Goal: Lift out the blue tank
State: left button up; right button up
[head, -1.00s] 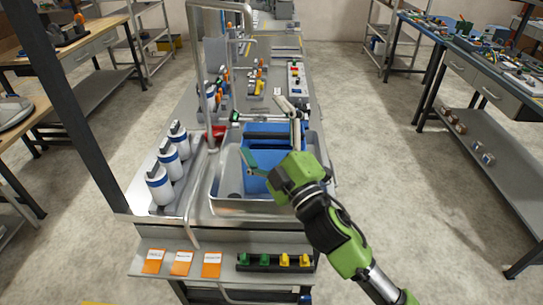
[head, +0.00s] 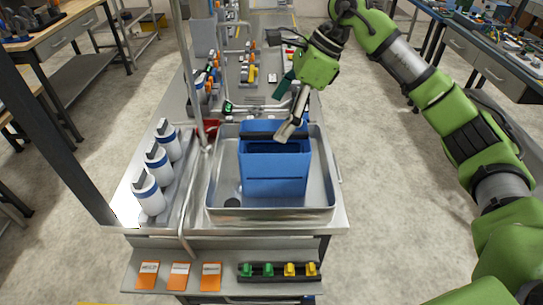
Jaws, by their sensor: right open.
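The blue tank (head: 274,169) is an open-topped box standing upright in the metal sink basin (head: 222,205). Its inside looks dark and I cannot tell what is in it. My right gripper (head: 283,114) comes in from the upper right, above the tank's far side. Its fingers are spread and hold nothing. One pale finger overlaps the tank's far rim in the picture; I cannot tell whether it touches. My left gripper is out of view.
A red item (head: 208,127) lies near the basin's back left. Orange cards (head: 180,275) lie on the front shelf.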

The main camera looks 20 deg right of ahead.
aim_at(269, 167)
jog(key=shift+w+d+r+h, duration=0.1)
jog(key=shift+d+r+h, duration=0.1)
jog(key=shift+d, duration=0.4)
jog(key=shift+d+r+h, duration=0.1)
jog(key=shift+d+h, duration=0.1)
jog(key=shift+d, duration=0.4)
jog(key=shift+d+f, duration=0.2)
jog(key=shift+d, duration=0.1)
jog(key=p+x, duration=0.2)
jog(key=x, duration=0.5)
jog(key=shift+a+f, duration=0.1)
jog(key=shift+f, duration=0.3)
jog(key=shift+w+a+f+p, duration=0.15)
jog(key=shift+a+f+p, duration=0.2)
jog(key=shift+p, duration=0.2)
jog(key=p+x, duration=0.2)
jog(key=x, duration=0.2)
jog(key=shift+w+f, duration=0.2)
jog(key=shift+f, duration=0.05)
jog(key=shift+f+b, duration=0.25)
jog(key=shift+b, duration=0.15)
